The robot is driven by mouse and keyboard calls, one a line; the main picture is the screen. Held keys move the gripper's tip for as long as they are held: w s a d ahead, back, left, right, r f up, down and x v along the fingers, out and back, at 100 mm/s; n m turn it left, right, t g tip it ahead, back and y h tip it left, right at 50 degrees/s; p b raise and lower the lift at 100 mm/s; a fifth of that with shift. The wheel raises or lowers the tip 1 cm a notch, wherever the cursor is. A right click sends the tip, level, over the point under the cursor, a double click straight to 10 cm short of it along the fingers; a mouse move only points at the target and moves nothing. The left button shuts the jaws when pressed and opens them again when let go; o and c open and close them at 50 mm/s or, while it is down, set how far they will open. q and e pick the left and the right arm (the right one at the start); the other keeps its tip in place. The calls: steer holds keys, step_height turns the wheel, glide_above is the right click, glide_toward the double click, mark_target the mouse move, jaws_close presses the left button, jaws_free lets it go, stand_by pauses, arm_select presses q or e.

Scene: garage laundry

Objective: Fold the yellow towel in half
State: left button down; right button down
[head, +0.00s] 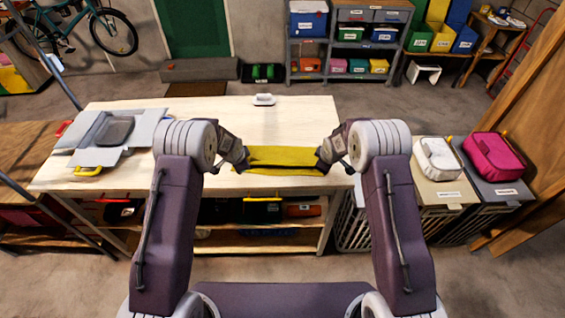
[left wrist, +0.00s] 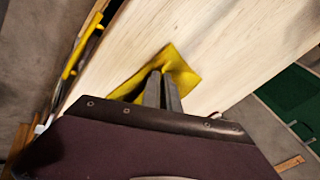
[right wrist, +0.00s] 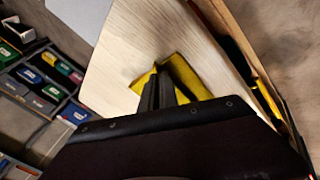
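The yellow towel (head: 285,155) lies near the front edge of the wooden table, as a narrow band between my two grippers. Its near side shows a darker, shaded strip. My left gripper (head: 244,163) is at the towel's left end; in the left wrist view its fingers (left wrist: 161,88) are close together on the yellow cloth (left wrist: 180,68). My right gripper (head: 324,161) is at the right end; in the right wrist view its fingers (right wrist: 158,88) are also together on the cloth (right wrist: 185,75). The fingertips hide the cloth between them.
A grey folded item with a dark pad (head: 116,130) lies on the table's left side. A small white object (head: 264,99) is at the back edge. A white bag (head: 437,158) and a pink bag (head: 494,155) sit on bins to the right. The tabletop (head: 225,112) behind the towel is clear.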

arm_select(q)
steer(key=c, duration=1.3)
jaws_free()
steer(key=shift+s+r, duration=0.1)
steer(key=shift+s, duration=0.05)
arm_select(e)
steer(key=c, duration=1.3)
jaws_free()
steer(key=shift+s+r, duration=0.1)
steer(key=shift+s, duration=0.05)
